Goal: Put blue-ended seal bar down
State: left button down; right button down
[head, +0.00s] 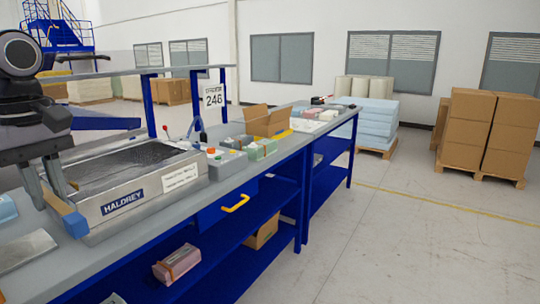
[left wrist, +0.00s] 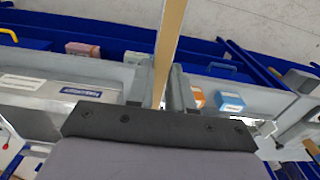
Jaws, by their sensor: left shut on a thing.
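My left gripper (head: 48,194) is shut on the blue-ended seal bar, whose blue end (head: 75,225) points toward the bench's front edge. In the left wrist view the tan bar (left wrist: 168,40) runs up from between the fingers of my left gripper (left wrist: 161,92) and out of the top of the picture. In the head view the bar is at the front left corner of the grey Haldrey machine (head: 122,204). I cannot tell whether the bar touches the machine or bench. My right gripper is not in view.
The bench (head: 155,218) carries grey boxes with coloured tops (head: 226,160) and an open cardboard box (head: 267,121) right of the machine. A metal plate (head: 26,250) lies at the near left. A pink package (head: 177,264) is on the blue lower shelf (head: 225,262).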

pick_arm(q)
jog(key=shift+s, duration=0.15)
jog(key=s+a+f+n, duration=0.1)
jog(key=s+a+f, duration=0.1)
jog(key=s+a, duration=0.35)
jog(key=s+a+f+n, duration=0.1)
jog(key=s+a+f, duration=0.1)
jog(key=a, duration=0.6)
notch_tip(320, 180, down, 11)
jog(key=s, duration=0.2)
jog(key=w+d+f+m, duration=0.35)
jog(key=d+f, duration=0.45)
jog(key=d, duration=0.3)
jog(key=w+d+m, duration=0.2)
jog(key=d+m, duration=0.3)
jog(key=d, duration=0.4)
jog(key=w+d+m, duration=0.2)
jog(key=d+m, duration=0.4)
jog(key=d, duration=0.4)
jog(key=shift+f, duration=0.4)
